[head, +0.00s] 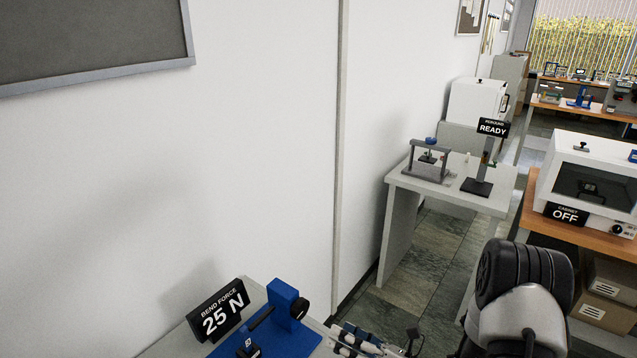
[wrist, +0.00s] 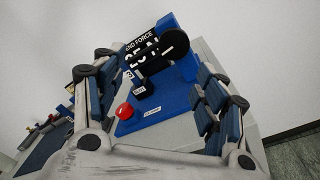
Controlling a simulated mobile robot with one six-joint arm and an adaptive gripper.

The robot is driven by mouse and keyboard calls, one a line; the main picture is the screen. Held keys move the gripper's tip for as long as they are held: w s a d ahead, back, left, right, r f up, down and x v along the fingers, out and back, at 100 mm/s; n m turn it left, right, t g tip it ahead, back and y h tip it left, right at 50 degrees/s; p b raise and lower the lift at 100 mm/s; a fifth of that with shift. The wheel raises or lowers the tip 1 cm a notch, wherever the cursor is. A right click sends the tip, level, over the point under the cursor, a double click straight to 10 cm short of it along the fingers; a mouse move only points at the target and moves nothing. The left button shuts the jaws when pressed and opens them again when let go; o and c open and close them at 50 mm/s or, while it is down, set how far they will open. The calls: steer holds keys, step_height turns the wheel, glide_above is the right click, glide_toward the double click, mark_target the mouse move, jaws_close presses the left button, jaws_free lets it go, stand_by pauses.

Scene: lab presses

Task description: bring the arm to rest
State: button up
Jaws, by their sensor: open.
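My gripper (wrist: 155,105) is open in the wrist view, its two padded fingers apart at left and right with nothing held between them. Past the fingers, a blue bend-force press (wrist: 182,72) with a black round knob stands on a grey table. A red button (wrist: 124,111) sits at the front of its blue base. In the head view the press (head: 287,302) is at the bottom, beside a sign reading BEND FORCE 25 N (head: 217,310). Part of my arm shows at the bottom right of the head view; the gripper's fingers there are mostly cut off by the lower edge.
A white table (head: 440,190) with small test stands and a READY sign (head: 492,128) is farther back. A white cabinet marked OFF (head: 590,180) stands on a wooden bench at right. A white wall runs along the left. Tiled floor (head: 420,265) lies open between the tables.

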steer(key=s+a+r+n+g, duration=0.7)
steer(key=s+r+n+g, duration=0.4)
steer(key=n, duration=0.4)
steer(key=s+d+r+n+h, duration=0.1)
steer(key=s+r+n+h, duration=0.1)
steer(key=s+n+h, duration=0.25)
steer(key=s+d+r+n+h, duration=0.2)
steer(key=s+n+h, duration=0.1)
steer(key=s+n, duration=0.25)
steer(key=s+d+r+n+t+h, duration=0.3)
steer(key=d+r+n+t+h, duration=0.2)
steer(key=d, duration=0.5)
steer(key=r+n+h, duration=0.1)
steer(key=n+h, duration=0.1)
steer(key=n, duration=0.1)
steer(key=shift+s+d+n+t, duration=0.3)
steer(key=shift+n+t, duration=0.1)
steer(key=shift+h, duration=0.25)
stand_by(0.8)
